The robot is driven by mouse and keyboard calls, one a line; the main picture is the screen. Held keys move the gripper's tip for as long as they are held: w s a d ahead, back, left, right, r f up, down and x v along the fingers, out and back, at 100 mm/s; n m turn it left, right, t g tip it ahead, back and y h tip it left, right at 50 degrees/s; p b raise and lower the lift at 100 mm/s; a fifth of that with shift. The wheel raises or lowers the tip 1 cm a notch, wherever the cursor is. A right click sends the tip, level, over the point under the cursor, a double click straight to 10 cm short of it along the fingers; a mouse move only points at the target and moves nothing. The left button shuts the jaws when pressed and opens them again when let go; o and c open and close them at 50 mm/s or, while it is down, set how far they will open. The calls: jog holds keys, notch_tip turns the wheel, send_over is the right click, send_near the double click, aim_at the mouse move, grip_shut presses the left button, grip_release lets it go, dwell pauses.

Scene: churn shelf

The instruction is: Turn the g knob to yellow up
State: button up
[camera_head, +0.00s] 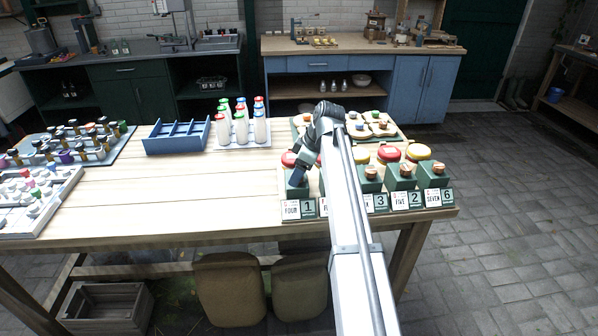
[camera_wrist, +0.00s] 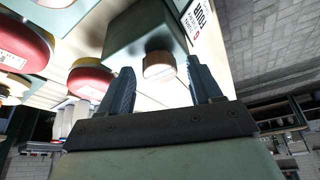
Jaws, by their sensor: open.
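My gripper (camera_wrist: 160,80) is open, with one dark finger on each side of a small wooden knob (camera_wrist: 158,64) on a green block (camera_wrist: 138,38). I cannot tell whether the fingers touch the knob. In the head view my gripper (camera_head: 299,176) is at the leftmost green block of the row, behind a card reading FOUR and 1. The arm hides part of the row. More green blocks with wooden-topped knobs (camera_head: 402,170) stand to the right. I cannot read a letter g on any knob, and no yellow mark shows on the knob between my fingers.
Red (camera_head: 389,154) and yellow (camera_head: 418,152) round pieces sit behind the blocks. Label cards (camera_head: 433,198) line the table's front edge. A blue divided tray (camera_head: 177,137) and several capped bottles (camera_head: 240,128) stand further left. The middle left of the table is clear.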

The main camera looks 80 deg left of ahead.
jog(key=shift+c, duration=0.2)
jog(key=c, duration=1)
jog(key=shift+d+m, duration=0.1)
jog(key=shift+m, duration=0.2)
jog(key=m+y, duration=0.1)
jog(key=m, duration=0.2)
jog(key=shift+s+d+t, duration=0.1)
jog(key=shift+t, duration=0.2)
jog(key=m, duration=0.2)
jog(key=m+t+y, duration=0.1)
jog(key=m, duration=0.2)
jog(key=shift+s+t, duration=0.15)
jog(key=shift+t, duration=0.15)
jog(key=m+t, duration=0.1)
jog(key=m, duration=0.3)
jog(key=shift+s+m+t+y, duration=0.1)
jog(key=shift+m+t+y, duration=0.2)
jog(key=shift+m+t, duration=0.1)
jog(key=m+t, duration=0.1)
jog(key=m, duration=0.3)
jog(key=shift+t, duration=0.3)
jog(key=shift+m, duration=0.3)
